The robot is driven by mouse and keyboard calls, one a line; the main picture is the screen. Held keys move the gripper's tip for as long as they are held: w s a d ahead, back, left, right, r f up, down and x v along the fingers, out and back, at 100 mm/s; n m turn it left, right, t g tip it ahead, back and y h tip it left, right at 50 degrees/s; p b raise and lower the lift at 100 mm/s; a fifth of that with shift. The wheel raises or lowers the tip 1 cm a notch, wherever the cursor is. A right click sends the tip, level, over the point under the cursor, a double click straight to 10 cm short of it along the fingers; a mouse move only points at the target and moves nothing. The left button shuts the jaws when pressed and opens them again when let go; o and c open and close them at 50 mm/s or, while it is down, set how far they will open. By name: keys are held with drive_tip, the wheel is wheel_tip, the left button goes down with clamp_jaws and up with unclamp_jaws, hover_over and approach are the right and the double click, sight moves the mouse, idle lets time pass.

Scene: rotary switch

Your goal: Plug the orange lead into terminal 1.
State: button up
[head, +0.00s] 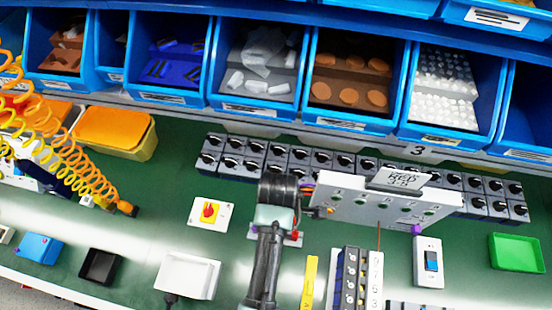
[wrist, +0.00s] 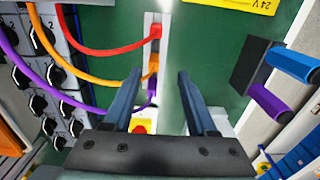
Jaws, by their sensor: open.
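In the wrist view my gripper (wrist: 159,74) is open, with its two dark blue fingers apart. The orange lead (wrist: 82,70) curves in from the left to a plug on a narrow light strip (wrist: 149,22). The orange plug (wrist: 153,68) shows between the fingertips, nearer the left finger; I cannot tell whether either finger touches it. A red lead (wrist: 105,50) ends above it and a purple lead (wrist: 52,92) below it on the same strip. In the head view a pale panel (head: 375,205) with several small green marks stands right of my arm's end. I cannot read which is terminal 1.
Rows of black rotary switches (head: 255,152) run behind the panel. A red-knob switch (head: 209,212), a white box (head: 187,276), a blue rocker switch (head: 431,262) and a green tray (head: 516,250) lie around. Blue and purple pegs (wrist: 290,65) stand right of my gripper.

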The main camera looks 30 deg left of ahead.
drive_tip(key=shift+w+a+f, duration=0.1)
drive_tip(key=shift+a+f, duration=0.05)
drive_tip(key=shift+f, duration=1)
drive_tip(key=shift+w+a+f, duration=0.15)
drive_tip(key=shift+a+f, duration=0.05)
drive_tip(key=shift+f, duration=1)
drive_tip(key=shift+w+a+f, duration=0.1)
drive_tip(key=shift+a+f, duration=0.05)
drive_tip(key=shift+f, duration=1)
clamp_jaws()
